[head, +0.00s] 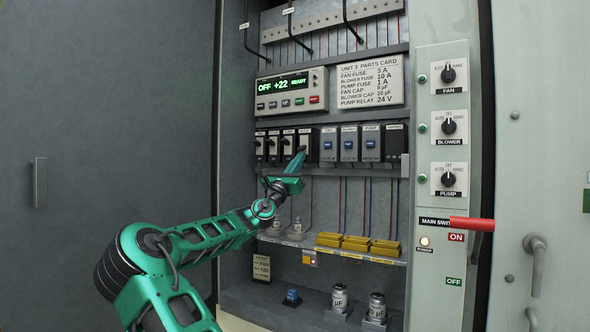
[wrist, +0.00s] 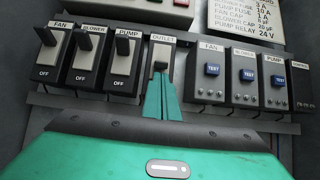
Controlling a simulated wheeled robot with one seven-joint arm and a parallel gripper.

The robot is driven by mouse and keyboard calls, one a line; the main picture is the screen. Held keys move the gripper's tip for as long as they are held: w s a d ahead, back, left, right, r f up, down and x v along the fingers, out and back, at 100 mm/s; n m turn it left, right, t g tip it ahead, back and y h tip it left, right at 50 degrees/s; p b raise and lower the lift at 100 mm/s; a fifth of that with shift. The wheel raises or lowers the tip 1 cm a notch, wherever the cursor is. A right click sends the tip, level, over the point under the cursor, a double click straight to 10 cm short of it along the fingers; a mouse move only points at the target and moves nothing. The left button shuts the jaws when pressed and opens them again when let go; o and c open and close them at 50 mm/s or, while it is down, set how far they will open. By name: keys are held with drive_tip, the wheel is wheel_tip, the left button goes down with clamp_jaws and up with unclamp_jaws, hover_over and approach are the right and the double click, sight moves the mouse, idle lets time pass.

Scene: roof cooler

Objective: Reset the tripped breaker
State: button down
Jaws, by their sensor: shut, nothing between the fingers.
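A row of black-framed breakers hangs on the cabinet's back wall. In the wrist view the fan breaker (wrist: 45,55), blower breaker (wrist: 83,62) and pump breaker (wrist: 122,65) have levers standing up, with OFF showing beneath. The outlet breaker (wrist: 160,52) has its dark lever (wrist: 160,67) lower than the others. My gripper (wrist: 161,90) is shut and empty, its tips right under that lever; I cannot tell whether they touch. Its fingers hide the lower part of the outlet breaker. In the head view my gripper (head: 301,154) reaches the right end of the breaker row.
Test-button modules (head: 348,144) stand directly right of the breakers. Above is a display panel (head: 291,91) reading OFF +22 READY. Yellow holders (head: 356,243) sit on a shelf below. The red main switch handle (head: 472,223) juts out at right, beside ON.

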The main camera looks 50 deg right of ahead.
drive_tip(key=shift+a+r, duration=0.1)
idle(0.3)
drive_tip(key=shift+a+r+y, duration=0.1)
drive_tip(key=shift+y, duration=0.2)
